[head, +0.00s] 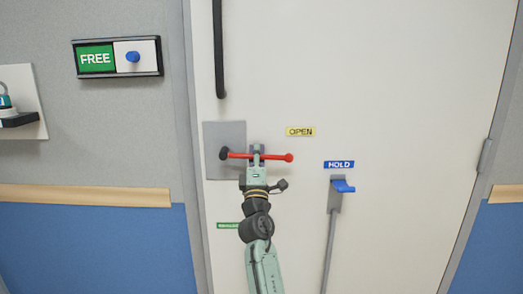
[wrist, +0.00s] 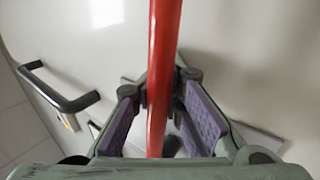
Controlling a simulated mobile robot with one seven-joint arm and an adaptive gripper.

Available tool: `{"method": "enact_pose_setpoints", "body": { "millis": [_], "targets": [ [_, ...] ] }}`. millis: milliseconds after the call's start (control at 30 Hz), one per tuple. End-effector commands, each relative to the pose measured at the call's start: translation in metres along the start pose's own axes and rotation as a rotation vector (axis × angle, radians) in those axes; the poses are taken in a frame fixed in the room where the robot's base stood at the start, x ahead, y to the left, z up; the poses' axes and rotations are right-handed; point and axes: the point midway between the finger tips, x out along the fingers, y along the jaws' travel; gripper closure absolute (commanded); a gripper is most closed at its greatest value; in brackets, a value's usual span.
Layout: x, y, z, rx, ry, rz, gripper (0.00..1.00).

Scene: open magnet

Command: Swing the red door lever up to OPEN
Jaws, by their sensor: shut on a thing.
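The red door lever (head: 275,157) is on the white door (head: 380,90). It runs nearly level from a dark pivot (head: 224,153) on a grey plate to a round red end at the right. The yellow OPEN label (head: 300,132) is just above and right of that end. My gripper (head: 257,153) is shut on the lever around its middle. In the wrist view the red bar (wrist: 162,60) passes between the two fingers of my gripper (wrist: 160,95), which have purple inner pads. The finger contact is partly hidden by the bar.
A blue HOLD label (head: 339,164) and a blue hook-like piece (head: 343,186) on a grey rod are right of my arm. A dark door handle (head: 219,50) is above the lever. A FREE sign (head: 97,58) is on the left wall.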

Motion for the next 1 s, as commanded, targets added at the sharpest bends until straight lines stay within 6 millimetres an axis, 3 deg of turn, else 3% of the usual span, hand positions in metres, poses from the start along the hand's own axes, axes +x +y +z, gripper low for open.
{"method": "enact_pose_setpoints", "body": {
  "millis": [33, 467, 500, 800, 1000],
  "targets": [
    [-0.0004, -0.0072, 0.001, -0.009, -0.002, -0.014, 1.0],
    [-0.0008, -0.0087, 0.0009, -0.016, 0.0, -0.016, 1.0],
    [-0.0009, -0.0088, 0.001, -0.016, -0.001, -0.016, 0.9],
    [-0.0005, -0.0077, 0.0013, -0.013, -0.001, -0.015, 0.7],
    [-0.0002, -0.0059, 0.001, -0.012, 0.0, -0.012, 0.69]
  ]
}}
